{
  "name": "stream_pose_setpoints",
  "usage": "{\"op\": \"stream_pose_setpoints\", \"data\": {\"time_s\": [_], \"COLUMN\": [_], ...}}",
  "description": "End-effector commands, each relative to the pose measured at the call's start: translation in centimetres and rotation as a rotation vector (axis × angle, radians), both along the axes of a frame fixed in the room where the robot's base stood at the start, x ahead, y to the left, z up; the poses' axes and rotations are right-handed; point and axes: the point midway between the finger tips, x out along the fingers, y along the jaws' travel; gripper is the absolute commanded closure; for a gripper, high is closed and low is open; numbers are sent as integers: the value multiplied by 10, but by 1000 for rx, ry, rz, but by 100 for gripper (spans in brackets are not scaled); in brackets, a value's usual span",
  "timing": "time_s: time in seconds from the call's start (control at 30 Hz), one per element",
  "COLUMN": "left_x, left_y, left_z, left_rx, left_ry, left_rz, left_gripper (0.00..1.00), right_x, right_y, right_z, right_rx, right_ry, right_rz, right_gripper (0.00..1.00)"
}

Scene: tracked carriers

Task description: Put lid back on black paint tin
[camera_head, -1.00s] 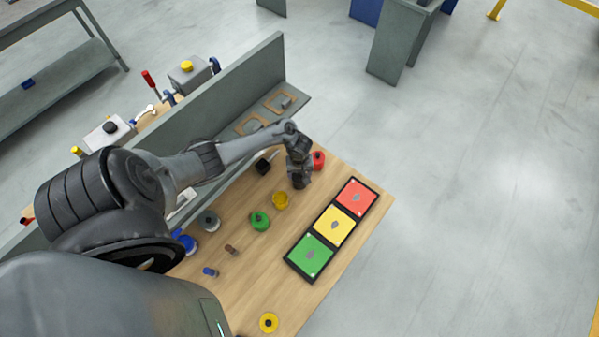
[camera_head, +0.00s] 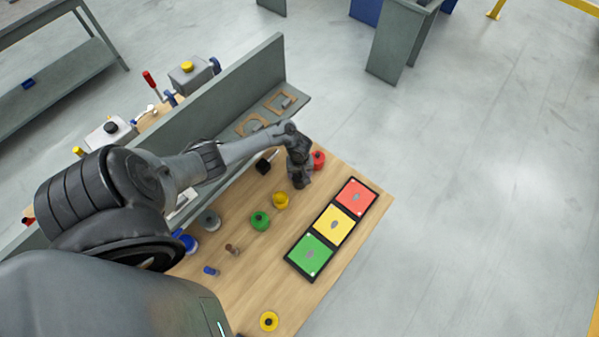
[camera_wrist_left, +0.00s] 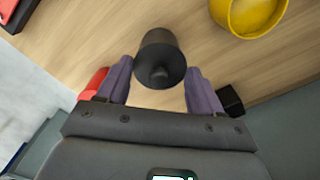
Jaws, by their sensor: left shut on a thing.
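My left gripper (camera_head: 301,178) is low over the wooden table, beside a red tin (camera_head: 318,160). In the left wrist view its two fingers (camera_wrist_left: 160,82) stand on either side of a round black lid with a knob (camera_wrist_left: 159,74), and the gripper is shut on it. The black paint tin (camera_wrist_left: 160,42) shows as a dark cylinder directly in line beneath the lid. Lid and tin look aligned, but I cannot tell whether the lid is fully seated. In the head view the gripper mostly hides both. My right gripper is not in view.
A yellow tin (camera_head: 280,200), a green tin (camera_head: 260,221) and a small black block (camera_head: 263,167) stand nearby. A tray with red, yellow and green panels (camera_head: 288,262) lies along the table's right edge. A grey upright panel (camera_head: 240,90) runs behind.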

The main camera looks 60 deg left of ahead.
Motion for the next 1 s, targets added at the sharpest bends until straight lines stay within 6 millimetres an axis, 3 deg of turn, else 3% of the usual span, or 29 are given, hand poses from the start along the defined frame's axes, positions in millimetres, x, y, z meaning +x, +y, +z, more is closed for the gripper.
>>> {"op": "stream_pose_setpoints", "data": {"time_s": [0.43, 0.47, 0.63, 1.0], "left_x": [0, 0, 0, 0], "left_y": [0, 0, 0, 0], "left_z": [0, 0, 0, 0], "left_rx": [0, 0, 0, 0], "left_ry": [0, 0, 0, 0], "left_rz": [0, 0, 0, 0], "left_gripper": [63, 29, 4, 0], "right_x": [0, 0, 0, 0], "right_y": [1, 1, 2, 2], "right_z": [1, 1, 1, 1], "right_rx": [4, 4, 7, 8], "right_ry": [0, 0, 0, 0], "right_rz": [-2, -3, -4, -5], "right_gripper": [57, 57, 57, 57]}}
